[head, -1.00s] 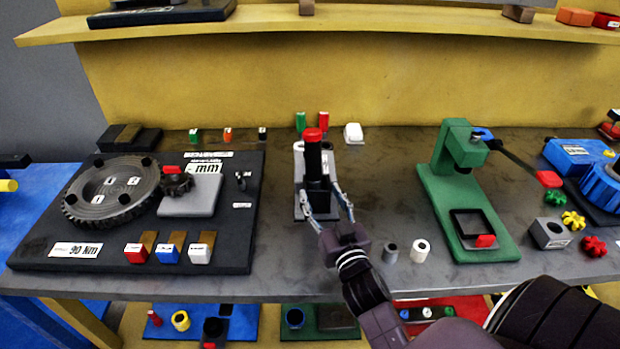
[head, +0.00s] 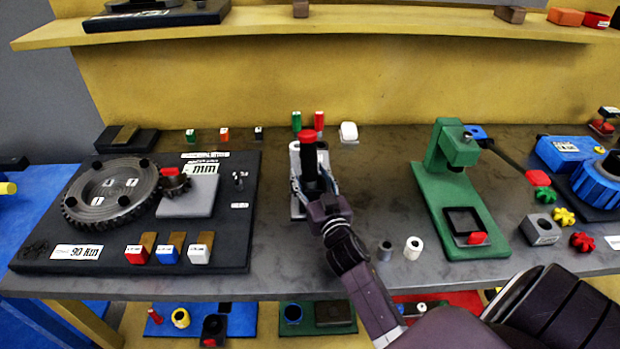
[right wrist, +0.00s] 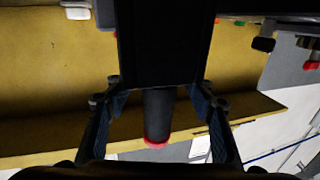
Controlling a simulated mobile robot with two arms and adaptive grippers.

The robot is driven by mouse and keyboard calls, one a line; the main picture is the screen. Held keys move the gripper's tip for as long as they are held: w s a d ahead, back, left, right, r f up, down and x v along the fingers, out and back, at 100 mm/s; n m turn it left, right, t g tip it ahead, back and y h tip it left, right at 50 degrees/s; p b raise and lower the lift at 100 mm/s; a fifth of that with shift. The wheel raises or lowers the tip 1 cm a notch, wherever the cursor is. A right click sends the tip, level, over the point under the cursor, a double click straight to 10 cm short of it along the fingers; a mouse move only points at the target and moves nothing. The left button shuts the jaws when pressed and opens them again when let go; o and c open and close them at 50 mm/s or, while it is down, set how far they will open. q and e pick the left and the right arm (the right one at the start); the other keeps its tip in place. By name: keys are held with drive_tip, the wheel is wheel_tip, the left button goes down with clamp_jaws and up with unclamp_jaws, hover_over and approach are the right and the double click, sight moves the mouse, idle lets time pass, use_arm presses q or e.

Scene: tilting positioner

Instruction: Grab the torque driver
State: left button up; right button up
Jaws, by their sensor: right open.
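The torque driver (head: 309,155) stands upright in a grey holder (head: 295,160) on the bench, left of the middle in the head view. It has a black body and a red cap. My right gripper (head: 316,188) is open, reaching in from the front with its fingers at either side of the driver's lower part. In the right wrist view the driver (right wrist: 158,115) shows between the two fingers (right wrist: 160,110), with visible gaps on both sides by its narrower part. The driver's lower end is hidden behind the gripper in the head view. My left gripper is not seen.
A black board with a large gear (head: 112,195) lies to the left. A green press (head: 462,195) stands to the right. A grey ring (head: 385,250) and a white ring (head: 413,248) sit near the front edge. Green and red pieces (head: 319,121) and a white block (head: 349,131) stand behind.

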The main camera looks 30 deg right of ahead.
clamp_jaws()
drive_tip(key=shift+r, duration=0.15)
drive_tip(key=shift+r, duration=0.1)
